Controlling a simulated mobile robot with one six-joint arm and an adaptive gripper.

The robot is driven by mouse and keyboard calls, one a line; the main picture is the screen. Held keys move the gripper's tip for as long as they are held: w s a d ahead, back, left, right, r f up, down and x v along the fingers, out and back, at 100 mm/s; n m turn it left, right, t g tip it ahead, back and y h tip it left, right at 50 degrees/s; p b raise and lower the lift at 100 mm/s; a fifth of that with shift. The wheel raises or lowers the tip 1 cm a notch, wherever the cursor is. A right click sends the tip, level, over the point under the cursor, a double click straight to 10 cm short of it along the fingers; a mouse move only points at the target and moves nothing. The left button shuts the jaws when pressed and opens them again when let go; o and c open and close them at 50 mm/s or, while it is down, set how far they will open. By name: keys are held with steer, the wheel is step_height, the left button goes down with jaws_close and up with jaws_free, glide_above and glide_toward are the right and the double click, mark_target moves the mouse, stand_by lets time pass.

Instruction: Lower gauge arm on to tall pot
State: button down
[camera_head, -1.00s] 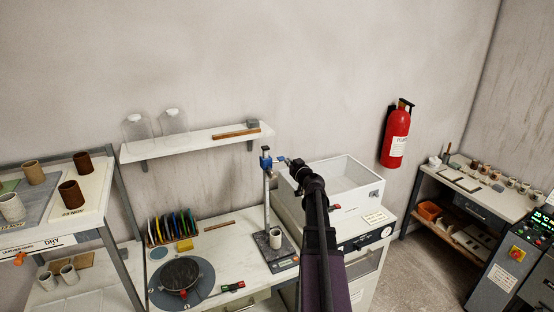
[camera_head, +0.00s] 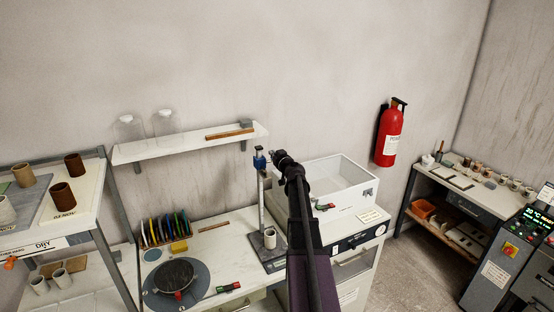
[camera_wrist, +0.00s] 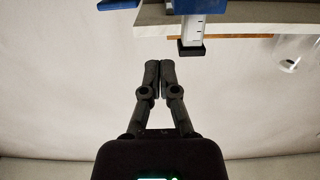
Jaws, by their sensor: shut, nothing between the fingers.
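The gauge stand's upright column (camera_head: 261,195) rises from a dark base (camera_head: 266,254) on the white bench, with a blue carriage (camera_head: 260,162) near its top. A pale pot (camera_head: 270,238) stands upright on the base, below the carriage. My gripper (camera_head: 278,157) is shut and empty, just right of the carriage at about its height. My gripper hides most of the gauge arm in the head view. In the wrist view my shut fingertips (camera_wrist: 159,67) point between two blue parts, one at the left (camera_wrist: 118,4) and one on the column's scale (camera_wrist: 185,6). They look apart from both.
A wall shelf (camera_head: 185,146) with two glass domes and a wooden strip is behind. A dark turntable (camera_head: 174,278) and a rack of coloured discs (camera_head: 163,230) lie to the left.

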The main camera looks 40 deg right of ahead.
steer(key=shift+w+d+f+b, duration=0.1)
steer(key=shift+w+f+b, duration=0.3)
steer(key=shift+f+b, duration=0.25)
steer(key=shift+w+d+f+b, duration=0.1)
steer(key=shift+w+f+b, duration=0.25)
steer(key=shift+f+b, duration=0.35)
steer(key=shift+w+d+f+b, duration=0.1)
steer(key=shift+w+f+b, duration=0.3)
steer(key=shift+f+b, duration=0.25)
steer(key=shift+f, duration=0.15)
step_height(320, 180, down, 22)
steer(key=b, duration=2.2)
steer(key=shift+f, duration=0.2)
steer(key=shift+r, duration=0.2)
steer(key=s+a+r+p, duration=0.2)
steer(key=s+r+p, duration=0.2)
steer(key=s, duration=0.6)
steer(key=shift+s+a, duration=0.25)
